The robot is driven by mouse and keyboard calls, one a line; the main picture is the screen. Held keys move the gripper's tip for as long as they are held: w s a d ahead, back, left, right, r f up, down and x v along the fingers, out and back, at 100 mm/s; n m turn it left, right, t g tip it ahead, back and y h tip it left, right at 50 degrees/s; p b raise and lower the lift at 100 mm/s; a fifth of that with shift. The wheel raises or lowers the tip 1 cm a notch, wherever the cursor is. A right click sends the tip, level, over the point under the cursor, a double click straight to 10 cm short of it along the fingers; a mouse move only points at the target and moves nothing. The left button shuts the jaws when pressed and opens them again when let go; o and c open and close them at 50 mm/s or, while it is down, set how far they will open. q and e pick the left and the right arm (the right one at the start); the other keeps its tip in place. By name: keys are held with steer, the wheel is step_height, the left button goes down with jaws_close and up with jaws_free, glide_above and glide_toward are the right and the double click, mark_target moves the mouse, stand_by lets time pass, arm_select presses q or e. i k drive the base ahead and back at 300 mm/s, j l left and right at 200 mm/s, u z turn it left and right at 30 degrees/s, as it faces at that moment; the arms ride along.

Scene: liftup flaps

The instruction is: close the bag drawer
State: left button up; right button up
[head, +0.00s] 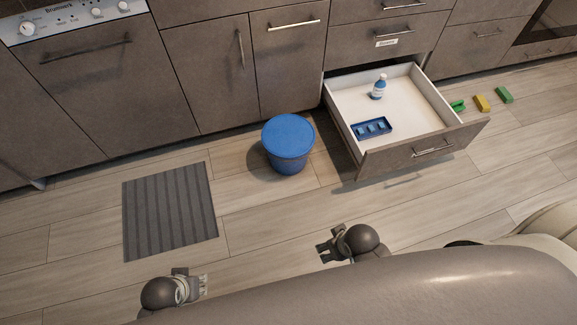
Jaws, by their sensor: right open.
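A bottom drawer (412,155) in the row of brown cabinets stands pulled far out, with a white inside and a metal bar handle (433,149) on its front. A blue bottle (378,88) with a white cap and a dark blue tray (371,128) with small compartments are in it. My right gripper (322,248) is open and empty, in front of the drawer and to its left, apart from it. My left gripper (204,283) is further left, near the bottom edge, far from the drawer. I cannot make out its finger gap.
A blue lidded bin (288,145) stands just left of the drawer. A grey striped mat (169,211) lies on the wood floor. Green (503,95) and yellow (481,103) blocks and a green item (457,106) lie right of the drawer. Floor before the drawer is clear.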

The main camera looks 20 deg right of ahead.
mark_target(424, 126)
steer(key=i+j, duration=0.1)
steer(key=j, duration=0.35)
steer(key=i+j+z, duration=0.1)
steer(key=j, duration=0.3)
steer(key=i+j+z, duration=0.1)
steer(key=j, duration=0.35)
steer(key=l+z, duration=0.15)
steer(key=z, duration=0.25)
steer(key=l+z, duration=0.1)
steer(key=z, duration=0.3)
steer(key=l+z, duration=0.15)
steer(key=z, duration=0.25)
steer(key=l+z, duration=0.1)
steer(key=z, duration=0.3)
steer(key=i+l+z, duration=0.15)
